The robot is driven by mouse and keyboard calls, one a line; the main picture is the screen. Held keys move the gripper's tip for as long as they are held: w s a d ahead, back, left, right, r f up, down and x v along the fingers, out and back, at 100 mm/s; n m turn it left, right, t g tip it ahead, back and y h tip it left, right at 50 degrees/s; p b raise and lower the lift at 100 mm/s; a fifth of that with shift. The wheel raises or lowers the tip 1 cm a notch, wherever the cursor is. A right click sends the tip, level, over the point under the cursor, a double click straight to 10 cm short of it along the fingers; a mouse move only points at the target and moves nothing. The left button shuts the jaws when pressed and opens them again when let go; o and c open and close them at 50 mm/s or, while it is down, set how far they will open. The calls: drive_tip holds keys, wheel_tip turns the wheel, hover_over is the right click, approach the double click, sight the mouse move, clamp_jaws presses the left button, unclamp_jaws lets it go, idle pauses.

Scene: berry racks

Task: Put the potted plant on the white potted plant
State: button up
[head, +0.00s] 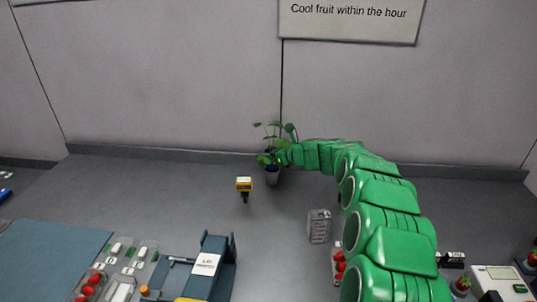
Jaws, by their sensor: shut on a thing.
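A potted plant with round green leaves (265,159) and a small greyish pot (272,177) shows in the middle of the head view, in front of the back wall. My green arm reaches in from the lower right, and my gripper (283,157) is at the plant, shut on it. The leaves and the arm's end hide the fingers. I cannot tell whether the pot touches the counter. I cannot make out a separate white potted plant; the leaves overlap too much to tell whether there are two plants.
A yellow-and-black handheld device (244,186) stands left of the plant. A clear box (319,226) stands beside my arm. A blue-grey stand (212,268), fruit trays (92,283) and a blue mat (45,255) lie at lower left. A white scale (499,281) is at lower right. The back counter is mostly clear.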

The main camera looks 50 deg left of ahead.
drive_tip(key=shift+f, duration=0.15)
drive_tip(key=o, duration=1.1)
drive_tip(key=shift+w+d+r, duration=0.15)
drive_tip(key=shift+d+r, duration=0.2)
drive_tip(key=shift+r, duration=0.05)
drive_tip(key=v, duration=1.1)
drive_tip(key=shift+d, duration=0.1)
